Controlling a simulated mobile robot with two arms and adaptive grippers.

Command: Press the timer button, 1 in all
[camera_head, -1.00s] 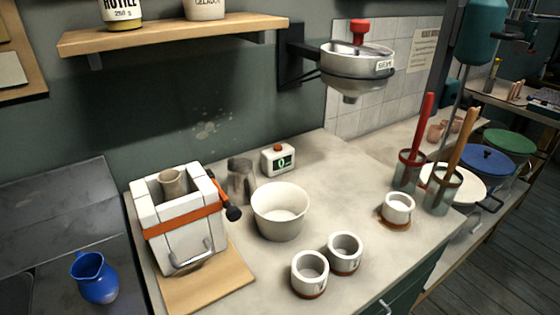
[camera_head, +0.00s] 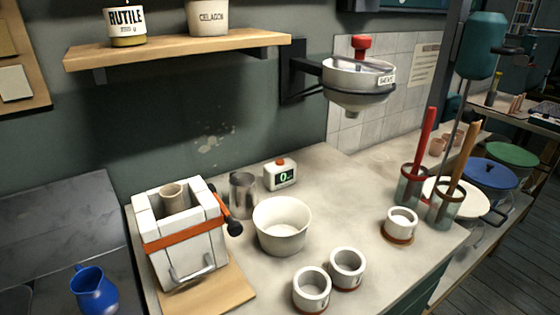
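The timer (camera_head: 281,175) is a small white box at the back of the worktop, below the wall shelf. Its dark display shows a green "0". The timer button (camera_head: 281,161) is an orange-red knob on top of the box and is unobstructed. Neither of my grippers shows in the head view, and nothing touches the timer.
A metal cup (camera_head: 242,193) stands just left of the timer, and a white bucket (camera_head: 282,226) stands in front of it. A white block mould (camera_head: 181,235) with an orange strap is at left. A funnel hopper (camera_head: 358,82) hangs above right. Worktop right of the timer is clear.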

